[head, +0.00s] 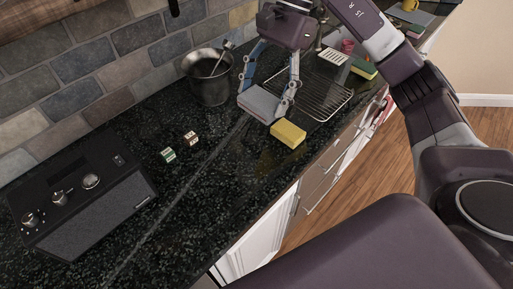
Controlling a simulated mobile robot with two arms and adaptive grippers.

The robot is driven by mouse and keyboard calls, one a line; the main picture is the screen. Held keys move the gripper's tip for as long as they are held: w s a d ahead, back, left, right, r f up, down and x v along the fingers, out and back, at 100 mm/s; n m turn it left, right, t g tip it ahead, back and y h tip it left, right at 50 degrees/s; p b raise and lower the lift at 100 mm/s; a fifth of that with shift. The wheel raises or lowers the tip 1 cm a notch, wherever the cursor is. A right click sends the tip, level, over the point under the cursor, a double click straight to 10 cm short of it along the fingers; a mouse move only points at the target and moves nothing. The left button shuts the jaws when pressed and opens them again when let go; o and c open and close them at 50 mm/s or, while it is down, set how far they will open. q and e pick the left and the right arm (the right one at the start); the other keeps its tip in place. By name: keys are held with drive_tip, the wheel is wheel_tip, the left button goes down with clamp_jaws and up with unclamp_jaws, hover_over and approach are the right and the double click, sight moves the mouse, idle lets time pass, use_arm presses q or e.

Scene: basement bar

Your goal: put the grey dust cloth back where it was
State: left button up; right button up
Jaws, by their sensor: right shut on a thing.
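The grey dust cloth (257,104) is a folded, flat light-grey block in the head view, between the fingers of my right gripper (265,96). The gripper is shut on it and reaches down from the top of the picture. The cloth is at or just above the dark stone counter (225,185); I cannot tell if it touches. A yellow block like a sponge (288,134) lies just in front and to the right of it. My left gripper is not in view.
A dark pot (209,80) with a ladle stands left of the gripper. A wire rack (325,97) lies to the right. Two small patterned blocks (168,155) and a black radio (85,195) are at the left. The counter's front middle is clear.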

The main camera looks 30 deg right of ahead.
drive_tip(key=f+p, duration=0.1)
drive_tip(key=f, duration=0.3)
drive_tip(key=f+p, duration=0.1)
drive_tip(key=f, duration=0.4)
drive_tip(key=f+p, duration=0.1)
drive_tip(key=f, duration=0.3)
drive_tip(key=shift+s+f+p, duration=0.25)
drive_tip(key=shift+f+p, duration=0.05)
drive_tip(key=shift+f, duration=0.65)
wheel_tip(320, 180, down, 4)
drive_tip(key=shift+f+p, duration=0.1)
drive_tip(key=shift+p, duration=0.65)
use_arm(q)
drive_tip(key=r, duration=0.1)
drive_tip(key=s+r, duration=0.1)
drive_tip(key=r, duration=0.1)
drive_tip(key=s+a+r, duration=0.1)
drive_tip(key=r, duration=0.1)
use_arm(e)
drive_tip(key=shift+f, duration=0.15)
drive_tip(key=o, duration=1.2)
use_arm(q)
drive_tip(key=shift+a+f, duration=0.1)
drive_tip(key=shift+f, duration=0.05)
